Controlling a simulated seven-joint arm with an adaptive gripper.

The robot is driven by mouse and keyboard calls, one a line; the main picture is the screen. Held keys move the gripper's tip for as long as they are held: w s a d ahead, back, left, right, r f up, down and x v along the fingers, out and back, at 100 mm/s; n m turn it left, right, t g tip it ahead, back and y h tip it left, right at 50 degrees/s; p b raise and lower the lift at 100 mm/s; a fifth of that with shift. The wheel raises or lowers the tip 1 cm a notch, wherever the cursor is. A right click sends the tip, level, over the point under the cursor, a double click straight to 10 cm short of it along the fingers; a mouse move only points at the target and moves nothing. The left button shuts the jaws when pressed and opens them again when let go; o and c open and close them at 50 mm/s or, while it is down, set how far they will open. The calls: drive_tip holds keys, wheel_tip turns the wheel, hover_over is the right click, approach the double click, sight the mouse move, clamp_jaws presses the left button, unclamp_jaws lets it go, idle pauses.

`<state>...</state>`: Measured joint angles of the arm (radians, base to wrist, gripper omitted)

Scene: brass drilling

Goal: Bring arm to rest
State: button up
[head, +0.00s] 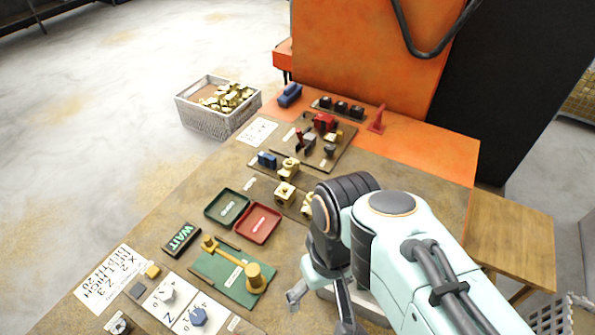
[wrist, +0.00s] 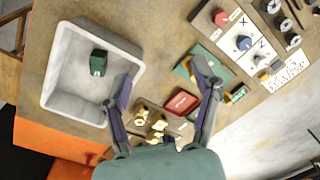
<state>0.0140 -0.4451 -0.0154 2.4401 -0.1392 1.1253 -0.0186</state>
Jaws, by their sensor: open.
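My gripper (head: 320,308) hangs over the front right part of the brown workbench (head: 160,235) in the head view. In the wrist view its two fingers (wrist: 165,82) are spread wide with nothing between them. My arm reaches in from the lower right and hides part of the bench. Below the gripper is a grey-white tray (wrist: 52,78) with a dark green block (wrist: 98,63) in it. In the head view the arm mostly covers this tray.
Green (head: 228,207) and red (head: 258,223) trays lie mid-bench. A green mat (head: 225,283) holds a brass gauge-like piece (head: 253,277). A WAIT sign (head: 181,240), brass parts (head: 285,193) and a fixture board (head: 345,147) stand around. A crate of brass pieces (head: 213,123) sits beyond the bench.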

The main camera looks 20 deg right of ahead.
drive_tip(key=s, duration=0.1)
drive_tip(key=s+f, duration=0.1)
drive_tip(key=s, duration=0.1)
drive_tip(key=shift+s+f, duration=0.25)
drive_tip(key=shift+s, duration=0.15)
idle(0.9)
